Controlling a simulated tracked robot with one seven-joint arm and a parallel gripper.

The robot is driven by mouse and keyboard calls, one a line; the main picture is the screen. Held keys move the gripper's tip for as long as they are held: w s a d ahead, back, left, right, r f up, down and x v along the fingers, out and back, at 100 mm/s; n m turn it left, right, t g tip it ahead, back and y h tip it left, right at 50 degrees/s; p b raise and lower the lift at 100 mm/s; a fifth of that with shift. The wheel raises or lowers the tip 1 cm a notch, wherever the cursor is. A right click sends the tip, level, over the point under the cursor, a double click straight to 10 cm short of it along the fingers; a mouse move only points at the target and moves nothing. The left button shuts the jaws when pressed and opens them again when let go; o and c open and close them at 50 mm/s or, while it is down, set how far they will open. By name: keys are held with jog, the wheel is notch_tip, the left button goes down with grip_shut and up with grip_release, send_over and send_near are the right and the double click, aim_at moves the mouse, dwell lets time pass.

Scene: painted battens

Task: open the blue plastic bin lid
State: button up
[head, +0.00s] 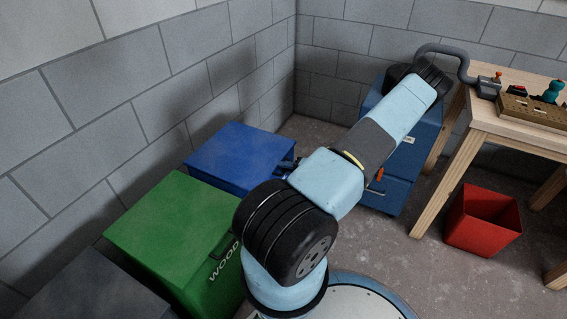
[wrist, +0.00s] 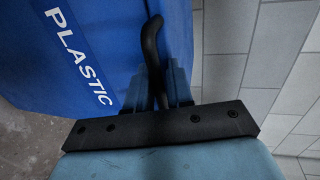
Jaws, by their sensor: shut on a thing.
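The blue plastic bin (head: 205,180) stands against the left wall, with its flat lid (head: 240,155) lying level and closed on top. The wrist view shows its blue face with the white PLASTIC label (wrist: 80,57). A dark curved handle (wrist: 150,42) stands out from the bin beside the label. My gripper (wrist: 164,88) is shut on this handle, which passes between its two blue-grey fingers. In the head view only a dark bit of my gripper (head: 287,165) shows at the bin's right edge; my arm hides the rest.
A green WOOD bin (head: 170,230) stands nearer, beside the blue one, and a dark bin (head: 90,290) nearer still. A blue cabinet (head: 402,190), a wooden workbench (head: 482,125) and a red open bin (head: 480,225) stand to the right. Grey floor (head: 385,250) lies clear between.

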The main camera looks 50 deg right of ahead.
jog(key=shift+g+h, duration=0.3)
jog(key=shift+g, duration=0.5)
jog(key=shift+w+a+r, duration=0.1)
jog(key=shift+w+r, duration=0.1)
jog(key=shift+r, duration=1.15)
jog(key=shift+w+a+r, duration=0.1)
jog(key=shift+w+r, duration=0.1)
jog(key=shift+r, duration=1.1)
jog(key=shift+w+r, duration=0.2)
jog(key=shift+r, duration=1.15)
grip_shut()
notch_tip(320, 180, up, 8)
jog(key=w+g, duration=0.1)
jog(key=w, duration=0.1)
jog(key=shift+a+f, duration=0.25)
jog(key=shift+a, duration=0.1)
jog(key=w+a+r+g, duration=0.1)
jog(key=w+r+g, duration=0.1)
jog(key=r, duration=0.5)
jog(key=shift+w+h, duration=0.3)
jog(key=shift+w, duration=0.6)
jog(key=w+a+r+g, duration=0.1)
jog(key=w+r, duration=0.4)
jog(key=r, duration=0.1)
jog(key=shift+a+g, duration=0.25)
jog(key=shift+g, duration=0.05)
